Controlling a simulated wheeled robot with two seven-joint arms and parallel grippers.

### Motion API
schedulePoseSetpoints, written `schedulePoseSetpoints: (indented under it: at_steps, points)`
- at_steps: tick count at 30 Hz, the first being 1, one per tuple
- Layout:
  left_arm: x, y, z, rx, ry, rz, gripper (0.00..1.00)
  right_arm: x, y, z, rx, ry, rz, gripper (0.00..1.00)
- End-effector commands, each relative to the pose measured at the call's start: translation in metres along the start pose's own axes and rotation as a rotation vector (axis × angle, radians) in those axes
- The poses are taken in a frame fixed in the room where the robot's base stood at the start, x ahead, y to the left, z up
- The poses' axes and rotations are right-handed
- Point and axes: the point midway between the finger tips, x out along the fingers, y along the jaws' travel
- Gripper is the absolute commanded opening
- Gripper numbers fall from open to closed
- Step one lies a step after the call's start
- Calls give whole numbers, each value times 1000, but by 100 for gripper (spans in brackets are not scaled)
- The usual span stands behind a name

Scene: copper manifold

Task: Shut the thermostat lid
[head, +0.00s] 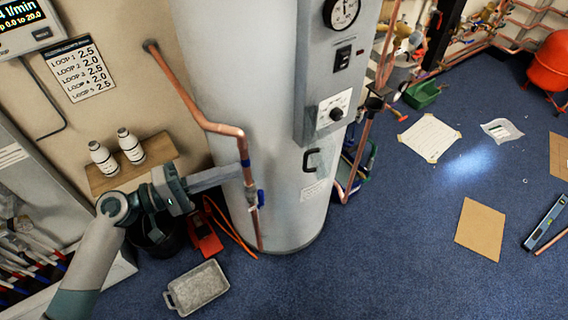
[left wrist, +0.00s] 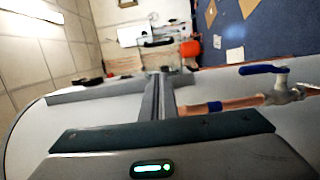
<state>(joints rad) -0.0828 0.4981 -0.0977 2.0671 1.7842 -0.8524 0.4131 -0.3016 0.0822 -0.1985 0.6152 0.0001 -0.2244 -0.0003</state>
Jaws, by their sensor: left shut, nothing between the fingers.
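A tall grey cylinder (head: 235,60) carries a grey control housing (head: 310,60). On its front, a white thermostat plate with a black knob (head: 335,113) is exposed. A black handle (head: 312,160) sits below the housing, above a small label. I cannot tell for certain which panel is the lid. My left gripper (head: 240,174) is shut and empty, in front of the cylinder's lower left, by the copper pipe and left of the handle. In the left wrist view, its fingers (left wrist: 157,78) point along the pale cylinder surface. My right gripper is not in view.
A copper pipe (head: 243,148) with a blue-handled valve (head: 260,197) runs down the cylinder close to my gripper; the valve also shows in the left wrist view (left wrist: 262,70). A wooden shelf (head: 130,165) holds two white bottles. A grey tray (head: 197,288) lies on blue carpet.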

Motion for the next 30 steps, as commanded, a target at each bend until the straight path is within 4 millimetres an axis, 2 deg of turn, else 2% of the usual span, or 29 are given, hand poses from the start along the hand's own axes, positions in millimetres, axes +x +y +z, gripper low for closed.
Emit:
schedulePoseSetpoints:
  at_steps: [8,14,20,30]
  points:
    - [2,-1,-1,0,3,-1,0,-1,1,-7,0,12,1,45]
    - [13,0,-1,-1,4,-1,0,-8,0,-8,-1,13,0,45]
    - [39,3,-2,-1,4,1,0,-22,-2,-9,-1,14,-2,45]
    - [100,3,-1,-2,3,0,0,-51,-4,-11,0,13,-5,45]
